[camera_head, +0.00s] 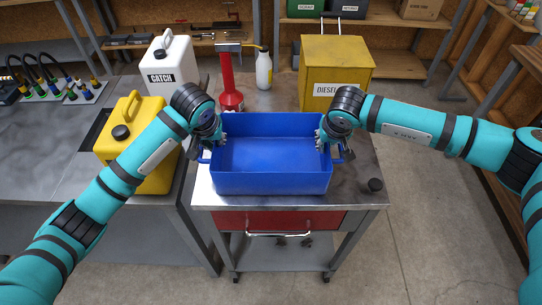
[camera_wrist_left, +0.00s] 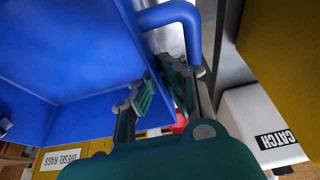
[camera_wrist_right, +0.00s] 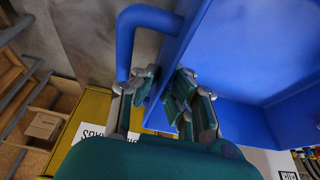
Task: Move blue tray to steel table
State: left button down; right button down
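The blue tray (camera_head: 271,183) is empty and level at the front of a small steel-topped cart (camera_head: 350,190) with a red drawer. I cannot tell whether it touches the top. My left gripper (camera_head: 216,137) is at its left wall; in the left wrist view its fingers (camera_wrist_left: 160,82) close around the wall beside the blue handle (camera_wrist_left: 172,14). My right gripper (camera_head: 323,138) is at the right wall; in the right wrist view its fingers (camera_wrist_right: 160,88) straddle that wall beside the other handle (camera_wrist_right: 126,45). A grey metal-topped table (camera_head: 52,165) stands at left.
Behind the tray stand a yellow DIESEL box (camera_head: 335,70), a red jack-like stand (camera_head: 228,85) and a white bottle (camera_head: 263,70).

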pick_arm(q)
jog(key=shift+r, duration=0.2)
pick_arm(e)
jog(key=shift+r, duration=0.2)
